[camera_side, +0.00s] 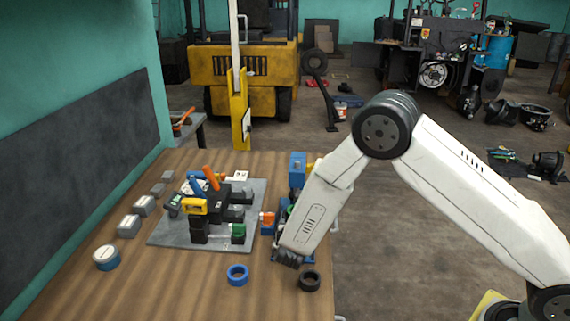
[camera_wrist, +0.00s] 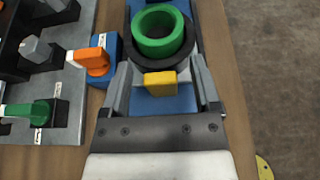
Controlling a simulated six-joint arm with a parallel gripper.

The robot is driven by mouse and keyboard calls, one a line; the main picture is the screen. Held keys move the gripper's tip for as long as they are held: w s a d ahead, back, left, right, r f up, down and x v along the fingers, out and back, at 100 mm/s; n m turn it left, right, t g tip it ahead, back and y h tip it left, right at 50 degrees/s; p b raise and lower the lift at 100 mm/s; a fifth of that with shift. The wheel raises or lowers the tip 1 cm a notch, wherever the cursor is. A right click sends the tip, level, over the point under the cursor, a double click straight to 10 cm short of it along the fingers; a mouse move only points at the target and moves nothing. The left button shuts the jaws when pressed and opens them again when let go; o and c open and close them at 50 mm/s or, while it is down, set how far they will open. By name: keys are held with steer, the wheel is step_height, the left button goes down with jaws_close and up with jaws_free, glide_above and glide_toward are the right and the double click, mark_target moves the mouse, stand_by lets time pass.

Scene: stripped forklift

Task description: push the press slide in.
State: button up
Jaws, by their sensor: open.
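In the wrist view, a yellow block (camera_wrist: 160,84), which looks like the press slide's front end, sits on a blue base (camera_wrist: 176,105). Just beyond it are a black ring (camera_wrist: 187,53) and a green ring (camera_wrist: 165,33). My gripper (camera_wrist: 162,76) is open, with one finger on each side of the yellow block; I cannot tell whether they touch it. In the side view, the blue upright part of the press (camera_side: 298,168) stands at the table's right edge. My arm hides most of the press and the gripper there.
A grey plate (camera_side: 160,236) with levers and coloured fixtures lies left of the press. An orange-handled blue piece (camera_wrist: 97,60) stands close to my left finger. A blue ring (camera_side: 237,275) and a black ring (camera_side: 309,281) lie near the front. The front-left tabletop is mostly clear.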

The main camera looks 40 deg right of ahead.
steer(key=shift+w+d, duration=0.1)
steer(key=shift+f, duration=0.1)
jaws_close()
stand_by(1.4)
